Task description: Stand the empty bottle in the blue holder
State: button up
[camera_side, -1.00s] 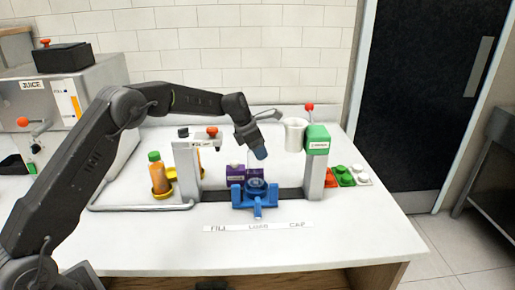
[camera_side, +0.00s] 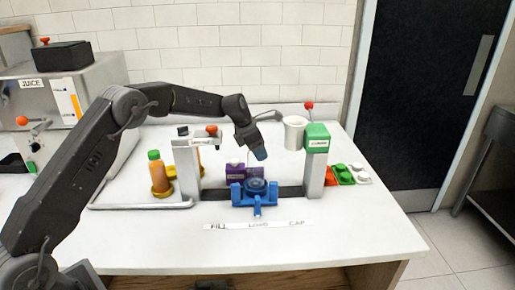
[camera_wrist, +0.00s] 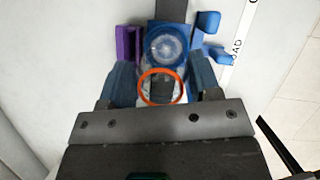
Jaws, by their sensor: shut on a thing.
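The blue holder (camera_side: 256,196) stands on the dark track at the front middle of the bench, with a round seat on top. In the wrist view the holder (camera_wrist: 165,45) lies just beyond my fingers. My gripper (camera_side: 261,154) is above the holder, tilted downward. In the wrist view my gripper (camera_wrist: 160,86) has its two blue fingers on either side of the clear bottle, whose orange rim (camera_wrist: 160,101) shows between them. The bottle's clear body is hard to make out, and I cannot tell whether its base touches the holder.
A purple block (camera_side: 236,171) sits just behind the holder. Grey posts flank the track, the right one with a green head (camera_side: 317,131). A filled orange bottle (camera_side: 157,172) stands at left. The front bench is clear.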

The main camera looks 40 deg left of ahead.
jog(key=shift+f, duration=1.4)
jog(key=shift+s+f, duration=0.2)
jog(key=shift+f, duration=0.2)
jog(key=shift+w, duration=0.1)
jog(key=shift+c, duration=0.5)
jog(key=shift+r, duration=0.1)
jog(key=o, duration=1.5)
jog(key=shift+w+r, duration=0.1)
jog(key=shift+r, duration=0.05)
jog(key=shift+r, duration=0.1)
